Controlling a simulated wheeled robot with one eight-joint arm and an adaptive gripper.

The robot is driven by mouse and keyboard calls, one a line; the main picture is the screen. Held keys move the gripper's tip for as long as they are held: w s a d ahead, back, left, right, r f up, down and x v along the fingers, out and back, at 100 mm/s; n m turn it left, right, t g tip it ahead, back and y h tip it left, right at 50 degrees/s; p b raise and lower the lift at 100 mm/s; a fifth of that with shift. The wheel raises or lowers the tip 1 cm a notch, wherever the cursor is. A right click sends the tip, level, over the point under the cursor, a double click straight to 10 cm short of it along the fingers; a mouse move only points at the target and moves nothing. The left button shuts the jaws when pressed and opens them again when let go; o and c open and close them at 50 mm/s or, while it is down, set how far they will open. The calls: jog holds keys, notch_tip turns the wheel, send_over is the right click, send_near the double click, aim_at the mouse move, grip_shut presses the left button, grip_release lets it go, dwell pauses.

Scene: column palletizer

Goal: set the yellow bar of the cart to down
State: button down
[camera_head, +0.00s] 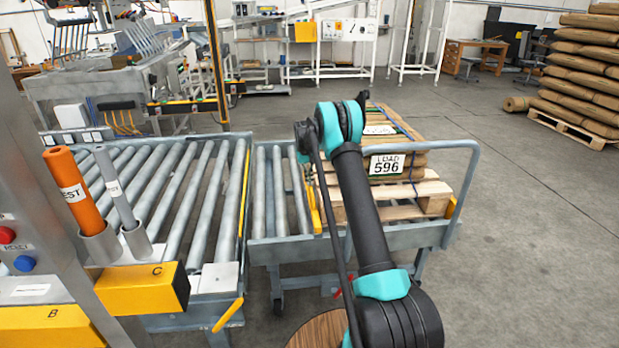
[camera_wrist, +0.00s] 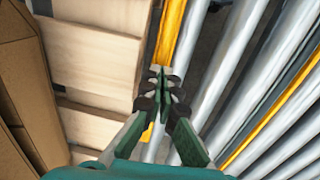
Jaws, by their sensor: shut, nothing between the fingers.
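The cart (camera_head: 400,240) is blue-grey, with rollers at its left end and a loaded pallet (camera_head: 435,195) at its right. Its yellow bar (camera_head: 313,212) stands between rollers and pallet, partly beside my arm; I cannot tell for sure whether it is up or down. In the wrist view the yellow bar (camera_wrist: 170,35) runs from the top edge down to my fingertips, between the pallet boards and the rollers. My gripper (camera_wrist: 163,78) is shut and empty, its tips over or against the bar; contact is unclear. My gripper is hidden in the head view.
A roller conveyor (camera_head: 200,200) adjoins the cart on the left, with a yellow edge strip (camera_head: 244,190) and yellow lever (camera_head: 228,315). A cabinet with orange and grey tubes stands at left. The load carries the label 596 (camera_head: 387,164).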

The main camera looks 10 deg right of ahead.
jog(key=shift+w+f, duration=0.1)
jog(key=shift+f, duration=0.25)
dwell(0.3)
notch_tip(320, 180, up, 13)
jog(key=w+a, duration=0.2)
jog(key=s+d+r+t, duration=0.1)
jog(key=s+d+r, duration=0.1)
jog(key=s+r, duration=0.6)
jog(key=s+d+t, duration=0.1)
jog(key=s+d, duration=0.1)
jog(key=s, duration=1.6)
jog(key=s+f, duration=0.3)
jog(key=s, duration=0.7)
jog(key=s+f+t, duration=0.1)
jog(key=s+f, duration=0.3)
jog(key=s, duration=0.6)
jog(key=s+f+t+y, duration=0.1)
jog(key=s+f, duration=0.2)
jog(key=s, duration=0.7)
jog(key=shift+s+d+f, duration=0.15)
jog(key=shift+s+d, duration=0.15)
jog(key=shift+d, duration=0.15)
